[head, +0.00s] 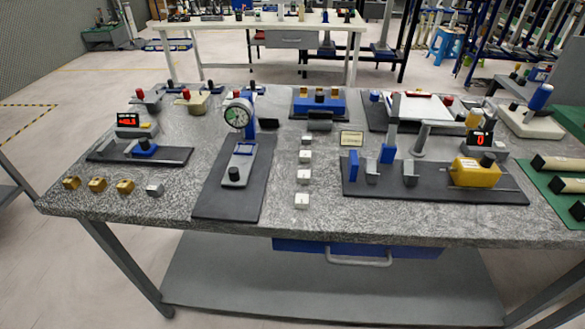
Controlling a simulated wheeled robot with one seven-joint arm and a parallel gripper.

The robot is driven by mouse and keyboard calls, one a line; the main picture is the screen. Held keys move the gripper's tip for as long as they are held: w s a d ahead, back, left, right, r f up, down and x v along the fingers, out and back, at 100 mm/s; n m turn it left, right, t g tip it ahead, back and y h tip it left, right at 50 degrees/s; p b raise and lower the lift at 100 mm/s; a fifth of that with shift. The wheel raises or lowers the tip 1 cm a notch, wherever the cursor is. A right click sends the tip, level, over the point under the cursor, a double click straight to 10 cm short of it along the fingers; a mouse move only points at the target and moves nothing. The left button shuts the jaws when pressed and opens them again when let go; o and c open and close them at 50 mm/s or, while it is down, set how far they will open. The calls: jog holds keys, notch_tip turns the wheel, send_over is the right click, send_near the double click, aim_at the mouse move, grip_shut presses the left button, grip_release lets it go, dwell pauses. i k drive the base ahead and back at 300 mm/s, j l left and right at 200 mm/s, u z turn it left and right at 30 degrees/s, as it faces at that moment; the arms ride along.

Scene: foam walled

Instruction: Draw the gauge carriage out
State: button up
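A round dial gauge (239,114) with a white and green face stands on a blue post at the back of a long dark base plate (229,206). In front of it, a white-and-blue slide (243,150) runs towards the near edge, with a grey carriage block (234,178) bearing a black knob at its near end. Two other fixtures also have knobbed blocks: a blue one (145,150) at the left and a yellow one (475,173) at the right. No label shows which is the gauge carriage. My gripper is not in view.
Small white blocks (302,201) stand in a row right of the dial fixture. Several brass blocks (97,184) lie at the front left. A blue drawer (410,249) hangs under the grey stone-topped table (285,224). Bare tabletop shows along the front edge.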

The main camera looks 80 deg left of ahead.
aim_at(236, 173)
jog(key=u, duration=2.35)
